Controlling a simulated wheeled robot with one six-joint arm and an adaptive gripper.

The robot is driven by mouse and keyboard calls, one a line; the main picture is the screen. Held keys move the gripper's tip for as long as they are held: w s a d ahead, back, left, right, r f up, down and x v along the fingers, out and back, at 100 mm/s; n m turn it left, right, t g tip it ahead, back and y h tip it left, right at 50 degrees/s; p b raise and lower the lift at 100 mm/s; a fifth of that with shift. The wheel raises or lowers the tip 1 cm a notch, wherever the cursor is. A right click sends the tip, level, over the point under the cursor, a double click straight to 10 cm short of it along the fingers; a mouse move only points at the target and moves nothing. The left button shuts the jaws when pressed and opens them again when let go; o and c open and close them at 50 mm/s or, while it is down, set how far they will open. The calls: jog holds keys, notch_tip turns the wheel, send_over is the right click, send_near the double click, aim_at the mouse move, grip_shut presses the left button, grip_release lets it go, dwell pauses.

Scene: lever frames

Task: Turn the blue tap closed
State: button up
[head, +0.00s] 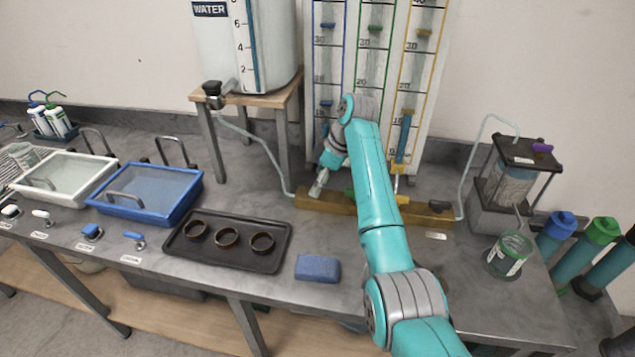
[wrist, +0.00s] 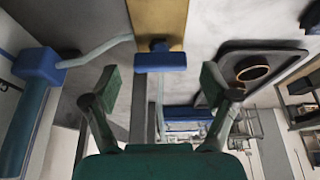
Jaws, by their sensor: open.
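The blue tap (wrist: 160,62) has a flat blue handle on a wooden bar (wrist: 158,18), seen in the wrist view. Its handle lies across the bar's length. My gripper (wrist: 160,82) is open, with one dark green finger to each side of the handle in the picture. I see a gap between each finger and the handle, and no contact. In the head view my gripper (head: 318,187) is low at the left end of the wooden bar (head: 428,213), and the blue handle there is hidden behind it.
A gauge board (head: 385,60) stands behind the bar. The water tank's wooden stand (head: 258,99) is at the left, with a hose to the bar. A black tray (head: 211,261) with rings and a blue sponge (head: 317,268) lie in front. A glass jar (head: 511,252) stands right.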

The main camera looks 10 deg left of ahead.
jog(key=shift+a+f, duration=0.25)
jog(key=shift+f, duration=0.25)
jog(key=c, duration=1.2)
jog(key=shift+o, duration=0.2)
